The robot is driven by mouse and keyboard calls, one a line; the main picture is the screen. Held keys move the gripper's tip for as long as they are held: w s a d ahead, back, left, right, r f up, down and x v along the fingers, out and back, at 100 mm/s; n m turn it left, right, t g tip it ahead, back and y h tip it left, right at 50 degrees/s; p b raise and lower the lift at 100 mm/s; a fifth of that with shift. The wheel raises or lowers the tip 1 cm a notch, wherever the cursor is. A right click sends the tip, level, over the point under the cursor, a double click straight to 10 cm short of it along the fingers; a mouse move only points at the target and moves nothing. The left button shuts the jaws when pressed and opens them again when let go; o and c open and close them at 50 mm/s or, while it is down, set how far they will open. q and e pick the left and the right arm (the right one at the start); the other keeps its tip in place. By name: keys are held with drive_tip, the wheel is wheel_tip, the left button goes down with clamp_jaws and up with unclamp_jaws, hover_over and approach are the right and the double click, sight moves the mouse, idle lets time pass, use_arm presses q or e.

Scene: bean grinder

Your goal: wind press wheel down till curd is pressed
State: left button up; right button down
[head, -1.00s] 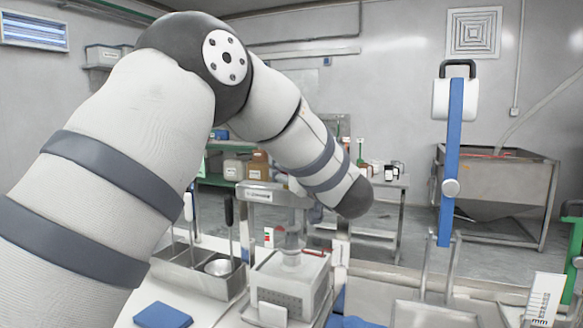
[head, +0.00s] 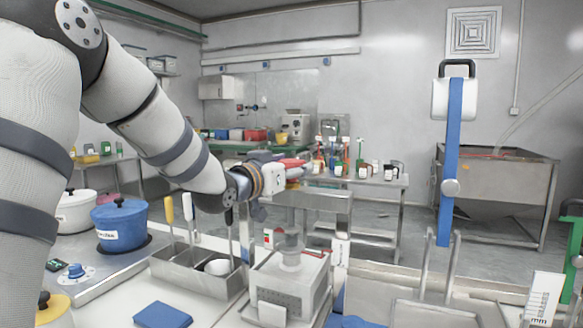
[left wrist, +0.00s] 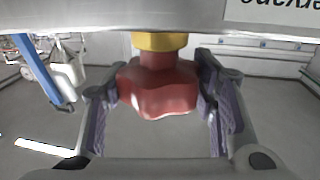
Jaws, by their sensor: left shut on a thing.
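The press stands in the middle of the head view. Its grey crossbeam (head: 328,200) is above a white perforated box (head: 288,284) with a clear cylinder (head: 290,248) on top. The red press wheel (left wrist: 158,88), below a yellow collar (left wrist: 160,41), sits between the two fingers of my left gripper (left wrist: 158,98) in the left wrist view. The gripper is shut on the wheel. In the head view, my left gripper (head: 277,176) is at the beam and partly hides it. I cannot see the curd clearly. My right gripper is not in view.
A steel tray (head: 203,275) with upright tools stands left of the press. A blue pot (head: 121,224) and a white pot (head: 75,211) are further left. A blue cloth (head: 163,314) lies in front. A tall blue bar (head: 451,150) rises at the right.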

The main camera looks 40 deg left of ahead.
use_arm(q)
drive_tip(key=shift+m+h, duration=1.1)
drive_tip(key=shift+h, duration=0.6)
drive_tip(key=shift+m+h, duration=1.1)
drive_tip(key=shift+h, duration=0.6)
drive_tip(key=shift+r, duration=0.2)
drive_tip(key=o, duration=1.2)
drive_tip(key=shift+f, duration=0.1)
drive_tip(key=v, duration=1.2)
drive_tip(key=shift+a, duration=0.15)
